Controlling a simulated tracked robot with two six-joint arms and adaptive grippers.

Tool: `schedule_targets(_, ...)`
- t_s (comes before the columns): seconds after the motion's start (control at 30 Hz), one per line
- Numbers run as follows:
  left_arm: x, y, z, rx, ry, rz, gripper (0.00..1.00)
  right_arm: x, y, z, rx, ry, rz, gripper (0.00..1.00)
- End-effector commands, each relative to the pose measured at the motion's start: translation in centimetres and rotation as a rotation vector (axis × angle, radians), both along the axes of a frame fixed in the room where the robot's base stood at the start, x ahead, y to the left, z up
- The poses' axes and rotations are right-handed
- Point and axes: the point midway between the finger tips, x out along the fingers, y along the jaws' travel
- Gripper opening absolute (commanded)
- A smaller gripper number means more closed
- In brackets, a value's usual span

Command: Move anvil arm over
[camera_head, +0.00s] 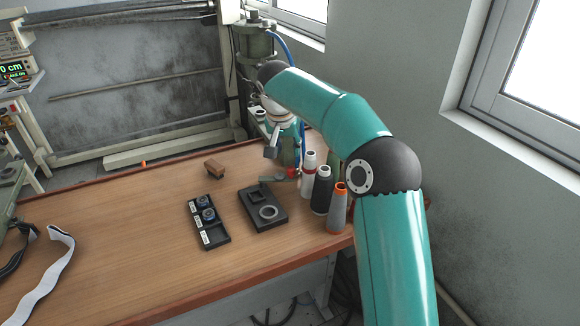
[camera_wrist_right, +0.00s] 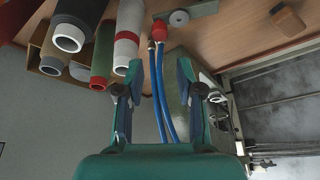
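What looks like the anvil arm is a flat grey-green bar (camera_head: 280,178) with a red knob, low beside the press at the table's right back edge. In the right wrist view the bar (camera_wrist_right: 190,14) carries a round grey disc, and the red knob (camera_wrist_right: 159,31) is at its end. My right gripper (camera_head: 282,151) is in front of the press, above the bar, partly hidden by my arm. In the wrist view the right gripper (camera_wrist_right: 158,68) has its fingers apart with nothing held. Blue hoses run in the gap, apparently behind the fingers. My left gripper is not in view.
Thread cones, white-red (camera_head: 308,176), black (camera_head: 322,190) and grey-orange (camera_head: 338,208), stand close right of the bar. A black tray (camera_head: 222,236), a black block with a ring (camera_head: 254,218) and a brown block (camera_head: 215,168) lie on the table (camera_head: 130,240). Its left middle is clear.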

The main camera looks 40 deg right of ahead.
Motion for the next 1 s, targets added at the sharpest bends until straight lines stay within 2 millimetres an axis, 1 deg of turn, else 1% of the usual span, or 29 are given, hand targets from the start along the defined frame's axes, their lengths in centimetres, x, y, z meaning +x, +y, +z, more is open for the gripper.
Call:
schedule_targets(0.03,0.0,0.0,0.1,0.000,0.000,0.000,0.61,0.2,-0.4,-1.1,0.000,0.005,-0.001,0.37)
schedule_targets(0.2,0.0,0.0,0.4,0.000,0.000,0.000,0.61,1.0,-1.5,-4.5,0.002,0.005,0.000,0.37)
schedule_targets(0.4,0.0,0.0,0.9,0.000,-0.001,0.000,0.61,1.8,-2.5,-7.6,0.001,0.003,0.002,0.37)
schedule_targets(0.5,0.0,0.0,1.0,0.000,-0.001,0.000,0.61,2.2,-2.8,-8.7,0.001,0.002,0.004,0.37)
schedule_targets(0.7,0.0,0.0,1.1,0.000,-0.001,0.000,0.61,2.4,-3.0,-9.5,0.000,0.000,0.004,0.37)
schedule_targets(0.93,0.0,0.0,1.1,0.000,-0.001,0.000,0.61,2.4,-3.0,-9.5,0.000,-0.001,0.006,0.37)
schedule_targets(0.97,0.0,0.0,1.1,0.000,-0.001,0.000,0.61,2.4,-3.0,-9.5,0.000,-0.001,0.006,0.33)
schedule_targets(1.0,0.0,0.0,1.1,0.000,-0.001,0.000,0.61,2.4,-3.0,-9.5,0.000,-0.001,0.006,0.27)
